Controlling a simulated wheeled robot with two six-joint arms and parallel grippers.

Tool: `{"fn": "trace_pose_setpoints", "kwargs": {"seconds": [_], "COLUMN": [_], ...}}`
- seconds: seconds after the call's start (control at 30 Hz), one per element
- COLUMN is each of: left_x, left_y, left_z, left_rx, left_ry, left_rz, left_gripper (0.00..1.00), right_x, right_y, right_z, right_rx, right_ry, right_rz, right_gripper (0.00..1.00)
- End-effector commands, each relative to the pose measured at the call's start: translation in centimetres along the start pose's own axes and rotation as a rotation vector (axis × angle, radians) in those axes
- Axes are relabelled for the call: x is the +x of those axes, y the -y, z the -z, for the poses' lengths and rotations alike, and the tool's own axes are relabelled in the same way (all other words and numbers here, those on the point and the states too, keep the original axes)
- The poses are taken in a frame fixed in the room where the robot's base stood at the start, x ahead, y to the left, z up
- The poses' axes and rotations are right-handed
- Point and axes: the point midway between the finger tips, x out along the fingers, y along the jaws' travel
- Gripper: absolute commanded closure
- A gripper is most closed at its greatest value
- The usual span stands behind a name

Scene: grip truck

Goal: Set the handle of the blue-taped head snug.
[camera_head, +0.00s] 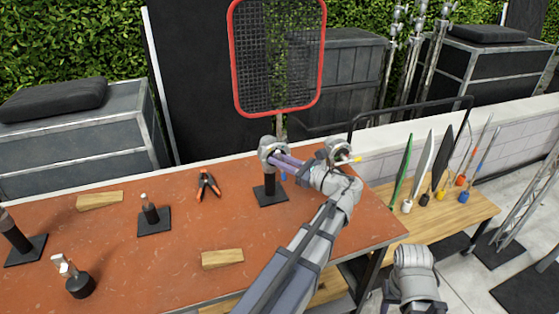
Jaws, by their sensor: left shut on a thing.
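The blue-taped head (271,146) sits on a short dark post with a square black base (270,196) at the right-hand back of the orange table. Small bits of blue show just below it. A red-framed mesh screen (278,58) stands upright above it, its stem coming down to the head. My left gripper (287,163) reaches in from the right side of the head and is shut at it, on what appears to be its handle. The fingers and wrist hide the handle, so its angle cannot be told. My right gripper is not in view.
Other heads on bases stand on the table (340,240) at left, one with a square base (152,215). An orange-handled clamp (208,184) and wooden wedges (222,259) lie apart. A lower wooden bench (455,218) at right holds upright tools. Table middle is mostly clear.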

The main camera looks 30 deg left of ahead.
Motion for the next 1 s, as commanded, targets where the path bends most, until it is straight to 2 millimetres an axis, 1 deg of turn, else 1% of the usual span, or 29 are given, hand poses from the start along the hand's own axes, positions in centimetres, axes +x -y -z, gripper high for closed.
{"fn": "trace_pose_setpoints", "kwargs": {"seconds": [0.17, 0.3, 0.4, 0.5, 0.87, 0.9, 0.97, 1.0], "left_x": [0.0, -0.1, -0.2, -0.3, -0.3, -0.3, -0.3, -0.3], "left_y": [0.0, 0.1, 0.2, 0.4, 0.5, 0.5, 0.5, 0.5], "left_z": [0.1, 0.6, 0.6, 0.4, 0.1, 0.1, 0.1, 0.1], "left_rx": [0.002, 0.072, 0.144, 0.194, 0.218, 0.218, 0.217, 0.217], "left_ry": [0.001, 0.049, 0.098, 0.131, 0.145, 0.145, 0.145, 0.145], "left_rz": [0.0, 0.009, 0.016, 0.022, 0.024, 0.023, 0.023, 0.023], "left_gripper": [1.0, 1.0, 1.0, 1.0, 1.0, 0.77, 0.7, 0.69], "right_x": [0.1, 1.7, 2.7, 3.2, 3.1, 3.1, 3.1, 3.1], "right_y": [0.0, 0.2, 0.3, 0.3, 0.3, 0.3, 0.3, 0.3], "right_z": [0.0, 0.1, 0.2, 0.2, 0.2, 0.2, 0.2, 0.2], "right_rx": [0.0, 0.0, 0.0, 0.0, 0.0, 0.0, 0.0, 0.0], "right_ry": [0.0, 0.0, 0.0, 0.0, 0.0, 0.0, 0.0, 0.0], "right_rz": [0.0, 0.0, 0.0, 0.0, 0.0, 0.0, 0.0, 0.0], "right_gripper": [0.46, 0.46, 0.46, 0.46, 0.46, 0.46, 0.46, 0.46]}}
